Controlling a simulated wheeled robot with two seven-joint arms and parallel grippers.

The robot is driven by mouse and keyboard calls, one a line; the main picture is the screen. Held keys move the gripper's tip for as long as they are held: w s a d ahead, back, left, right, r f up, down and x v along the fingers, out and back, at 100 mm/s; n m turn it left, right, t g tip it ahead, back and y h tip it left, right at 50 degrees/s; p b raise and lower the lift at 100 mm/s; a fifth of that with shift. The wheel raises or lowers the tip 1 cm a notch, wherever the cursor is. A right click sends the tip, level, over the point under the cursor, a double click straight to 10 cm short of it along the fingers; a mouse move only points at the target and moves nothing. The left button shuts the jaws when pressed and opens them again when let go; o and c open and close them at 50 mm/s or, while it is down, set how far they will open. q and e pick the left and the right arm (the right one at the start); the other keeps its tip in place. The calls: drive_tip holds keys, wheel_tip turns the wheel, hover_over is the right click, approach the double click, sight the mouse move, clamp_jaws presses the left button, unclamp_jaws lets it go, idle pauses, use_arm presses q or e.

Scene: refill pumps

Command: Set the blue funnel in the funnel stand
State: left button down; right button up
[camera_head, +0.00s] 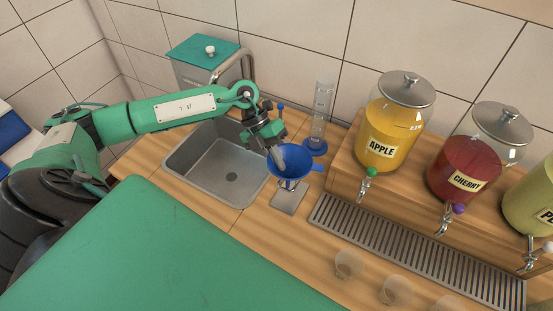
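The blue funnel (300,164) is at the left gripper's tips, bowl up, with a small tab on its right side. My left gripper (277,150) reaches down to the funnel's left rim, one pale finger inside the bowl, and appears shut on that rim. The funnel stand (288,198) has a flat metal base on the counter, directly below the funnel. The funnel hides most of the stand's upper part, so I cannot tell whether the funnel rests in it. My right gripper is not in view.
A sink (205,165) lies left of the stand. A clear measuring cylinder (321,115) with a blue foot stands close behind the funnel. Juice dispensers labelled apple (385,140) and cherry (464,170) stand on a wooden riser at right, above a drip grate (400,245). Clear cups (348,264) are in front.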

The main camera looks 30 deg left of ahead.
use_arm(q)
drive_tip(key=shift+f+b, duration=1.2)
drive_tip(key=shift+f, duration=0.55)
drive_tip(key=c, duration=1.6)
unclamp_jaws()
drive_tip(key=shift+o, duration=0.2)
drive_tip(key=shift+r, duration=0.1)
drive_tip(key=b+v, duration=0.4)
drive_tip(key=v, duration=0.9)
drive_tip(key=shift+a+r+b, duration=0.2)
drive_tip(key=shift+r+b, duration=0.1)
drive_tip(key=shift+b, duration=0.1)
drive_tip(key=shift+f, duration=0.1)
